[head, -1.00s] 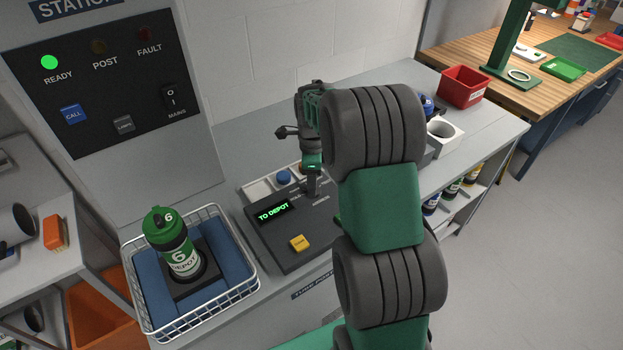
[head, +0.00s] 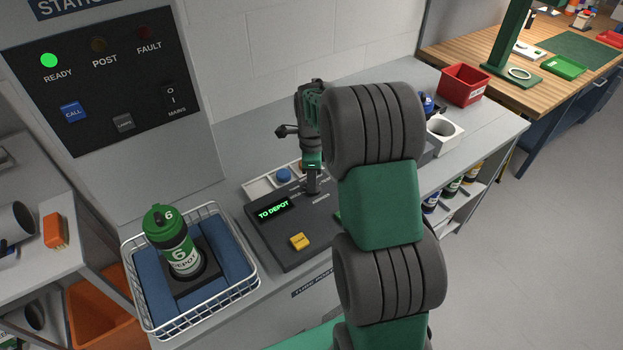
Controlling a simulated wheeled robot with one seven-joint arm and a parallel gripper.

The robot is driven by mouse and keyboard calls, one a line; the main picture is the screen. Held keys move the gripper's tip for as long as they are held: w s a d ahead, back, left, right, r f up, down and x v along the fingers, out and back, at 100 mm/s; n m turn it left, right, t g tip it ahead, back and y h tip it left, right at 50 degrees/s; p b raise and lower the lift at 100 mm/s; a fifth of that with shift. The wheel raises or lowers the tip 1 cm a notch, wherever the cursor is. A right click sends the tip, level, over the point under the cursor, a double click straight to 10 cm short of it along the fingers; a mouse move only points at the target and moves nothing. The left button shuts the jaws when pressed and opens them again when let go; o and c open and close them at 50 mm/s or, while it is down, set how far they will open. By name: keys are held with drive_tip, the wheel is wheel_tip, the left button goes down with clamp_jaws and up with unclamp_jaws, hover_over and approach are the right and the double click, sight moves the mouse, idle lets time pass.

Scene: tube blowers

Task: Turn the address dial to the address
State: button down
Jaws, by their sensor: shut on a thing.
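The dark address console (head: 262,240) stands on the grey counter, with a lit green display (head: 274,211) reading "TO DEPOT" and a yellow button (head: 300,242). My gripper (head: 312,188) points down at the console's back right part. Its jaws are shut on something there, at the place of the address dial. The dial itself is hidden by the jaws and I cannot see its pointer. My arm covers the console's right side. A green-capped carrier (head: 173,240) marked 6 and "DEPOT" stands upright in a white wire basket (head: 257,278) with blue padding.
The station panel (head: 110,90) behind shows a lit green READY lamp; POST and FAULT are dark. A tray (head: 258,188) with a blue cap lies behind the console. A red bin (head: 463,85) and a white holder (head: 443,137) stand at the counter's right.

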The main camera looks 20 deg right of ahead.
drive_tip(key=shift+n, duration=0.4)
drive_tip(key=n+b, duration=0.1)
drive_tip(key=n, duration=0.3)
drive_tip(key=shift+s+a+n, duration=0.1)
drive_tip(key=shift+a+n, duration=0.05)
drive_tip(key=shift+n, duration=0.15)
drive_tip(key=n+b, duration=0.1)
drive_tip(key=n, duration=0.4)
drive_tip(key=shift+s, duration=0.15)
drive_tip(key=n, duration=0.3)
drive_tip(key=n+b, duration=0.1)
drive_tip(key=n, duration=0.1)
drive_tip(key=shift+s+n, duration=0.2)
drive_tip(key=shift+n, duration=0.2)
drive_tip(key=n, duration=0.4)
drive_tip(key=shift+s+n, duration=0.1)
drive_tip(key=shift+n, duration=0.3)
drive_tip(key=c, duration=1.1)
unclamp_jaws()
